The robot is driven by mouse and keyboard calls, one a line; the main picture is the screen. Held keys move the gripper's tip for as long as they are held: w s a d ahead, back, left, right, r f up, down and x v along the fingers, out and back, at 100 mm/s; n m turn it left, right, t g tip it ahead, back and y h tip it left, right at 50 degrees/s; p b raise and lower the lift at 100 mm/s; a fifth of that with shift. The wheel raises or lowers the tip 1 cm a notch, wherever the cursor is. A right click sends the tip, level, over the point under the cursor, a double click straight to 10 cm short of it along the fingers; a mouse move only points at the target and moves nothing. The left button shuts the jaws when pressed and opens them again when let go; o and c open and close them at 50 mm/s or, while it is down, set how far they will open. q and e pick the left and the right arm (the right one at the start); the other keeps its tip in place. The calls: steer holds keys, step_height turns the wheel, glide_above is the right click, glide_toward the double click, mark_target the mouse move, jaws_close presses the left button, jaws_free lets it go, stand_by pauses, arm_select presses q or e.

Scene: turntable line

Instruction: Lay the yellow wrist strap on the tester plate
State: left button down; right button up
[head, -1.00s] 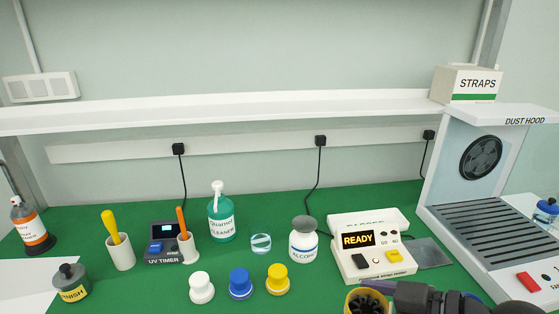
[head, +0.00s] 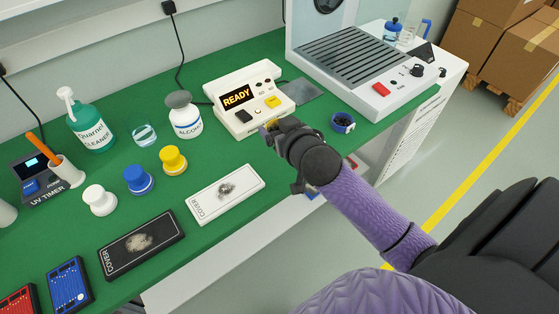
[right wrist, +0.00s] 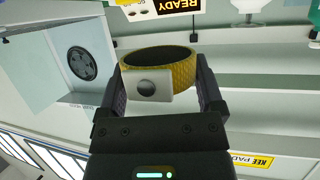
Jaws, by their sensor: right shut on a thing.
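The yellow wrist strap (right wrist: 160,66), a ring with a pale block and a round grey stud, is between the fingers of my right gripper (right wrist: 158,88), which is shut on it. In the head view my right gripper (head: 274,130) is at the front right of the tester, hiding most of the strap. The white tester (head: 236,119) has a lit READY display and a yellow button. A flat grey plate (head: 302,90) lies on the green bench to the right of the tester. The strap is apart from this plate. My left gripper is not in view.
A blue strap (head: 343,123) lies right of my gripper. The dust hood (head: 372,85) stands behind. The alcohol bottle (head: 184,117), yellow knob pot (head: 173,161) and white cover (head: 226,193) are to the left. The bench's front edge runs under my arm.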

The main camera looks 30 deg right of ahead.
mark_target(280, 164)
step_height(280, 164, down, 9)
steer(key=b, duration=0.4)
steer(key=shift+f, duration=0.4)
steer(key=shift+r, duration=0.1)
steer(key=o, duration=1)
